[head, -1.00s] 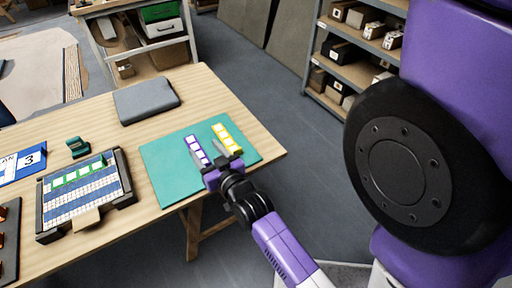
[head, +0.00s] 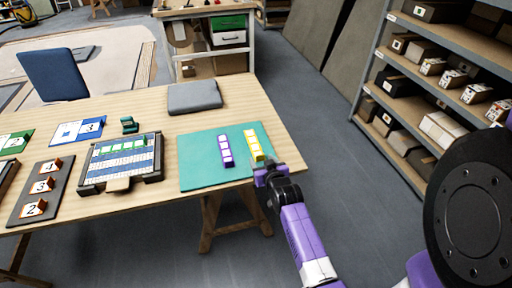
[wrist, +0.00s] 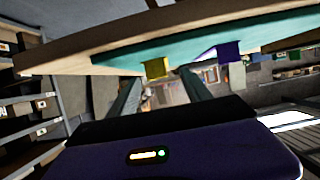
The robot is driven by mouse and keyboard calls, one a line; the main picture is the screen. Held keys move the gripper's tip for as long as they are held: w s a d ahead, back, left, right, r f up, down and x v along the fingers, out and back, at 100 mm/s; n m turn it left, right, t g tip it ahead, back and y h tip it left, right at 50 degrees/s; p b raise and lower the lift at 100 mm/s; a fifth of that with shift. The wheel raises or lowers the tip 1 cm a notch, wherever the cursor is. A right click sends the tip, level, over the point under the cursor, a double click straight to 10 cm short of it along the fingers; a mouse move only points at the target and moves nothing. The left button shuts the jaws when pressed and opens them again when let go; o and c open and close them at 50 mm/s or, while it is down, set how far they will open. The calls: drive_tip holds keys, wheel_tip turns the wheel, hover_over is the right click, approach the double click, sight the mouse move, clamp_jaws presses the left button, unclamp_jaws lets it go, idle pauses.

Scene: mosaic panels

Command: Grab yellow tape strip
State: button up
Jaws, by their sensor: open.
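The yellow tape strip (head: 254,145), with pale squares along it, lies on the right part of the teal mat (head: 199,176). The purple strip (head: 226,151) lies to its left, apart from it. My gripper (head: 266,165) is at the near end of the yellow strip, by the mat's front right edge. In the wrist view, my gripper (wrist: 160,86) has its two fingers apart, with the end of the yellow strip (wrist: 157,68) in line with the gap. The purple strip (wrist: 228,52) shows outside the right finger. Contact with the yellow strip cannot be told.
A grey folded pad (head: 195,97) lies behind the mat. A black-framed tray (head: 123,160) with blue and green strips stands to the left, with a small green holder (head: 129,125) behind it. The table's front edge (head: 188,197) is close. Shelves (head: 420,95) stand at right.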

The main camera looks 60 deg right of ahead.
sight(261, 156)
drive_tip(key=shift+s+d+x, duration=0.1)
drive_tip(key=shift+x, duration=1.05)
drive_tip(key=shift+s+d+x, duration=0.15)
drive_tip(key=shift+x, duration=0.95)
clamp_jaws()
drive_tip(key=shift+r, duration=0.15)
